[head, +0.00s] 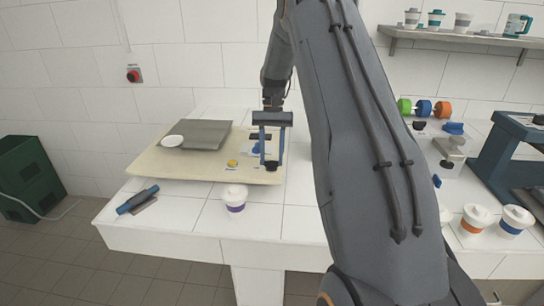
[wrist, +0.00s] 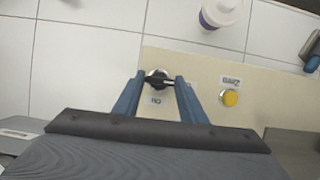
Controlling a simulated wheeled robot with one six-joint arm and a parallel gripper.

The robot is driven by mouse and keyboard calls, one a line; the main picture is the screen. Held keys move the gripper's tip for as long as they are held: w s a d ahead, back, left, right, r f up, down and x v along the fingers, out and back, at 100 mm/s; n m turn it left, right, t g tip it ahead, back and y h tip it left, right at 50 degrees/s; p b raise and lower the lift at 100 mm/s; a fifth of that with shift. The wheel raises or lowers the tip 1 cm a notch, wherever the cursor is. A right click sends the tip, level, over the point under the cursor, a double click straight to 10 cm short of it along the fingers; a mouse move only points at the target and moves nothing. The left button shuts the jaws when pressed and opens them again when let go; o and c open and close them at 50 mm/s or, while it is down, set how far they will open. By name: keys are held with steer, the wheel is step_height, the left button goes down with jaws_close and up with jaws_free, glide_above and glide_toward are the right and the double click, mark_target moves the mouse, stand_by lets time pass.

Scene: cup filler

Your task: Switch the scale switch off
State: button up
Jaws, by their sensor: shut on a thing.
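The scale switch is a black rotary knob (wrist: 158,80) on the beige panel, with a small label below it in the wrist view. In the head view the dark knob (head: 271,166) is near the panel's front right corner. My gripper (head: 271,162) points down there, its blue fingers on either side of the knob. In the wrist view my gripper (wrist: 160,82) is shut on the knob. The knob's black pointer lies roughly crosswise between the fingertips. A yellow button (wrist: 230,97) with its own label is to the right of it.
A blue-handled tool (head: 137,200) lies front left. More cups (head: 475,217) stand right of my arm.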

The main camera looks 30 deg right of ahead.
steer(key=o, duration=1.1)
steer(key=shift+c, duration=0.2)
steer(key=shift+r, duration=0.1)
steer(key=b+v, duration=0.2)
steer(key=v, duration=0.5)
steer(key=shift+r, duration=0.25)
steer(key=shift+w+d, duration=0.1)
steer(key=shift+w, duration=0.05)
steer(key=s+a+f+n+t+h, duration=0.2)
steer(key=s+a+f+n+t, duration=0.15)
steer(key=s+a, duration=0.9)
steer(key=s+a+f+n, duration=0.1)
steer(key=s+a+f, duration=0.1)
steer(key=s, duration=0.4)
steer(key=s+a+f+n+t, duration=0.1)
steer(key=s+a+f+n, duration=0.1)
steer(key=s+a, duration=0.2)
steer(key=shift+s+a+f, duration=0.2)
steer(key=shift+s+a, duration=0.15)
steer(key=shift+s, duration=1.4)
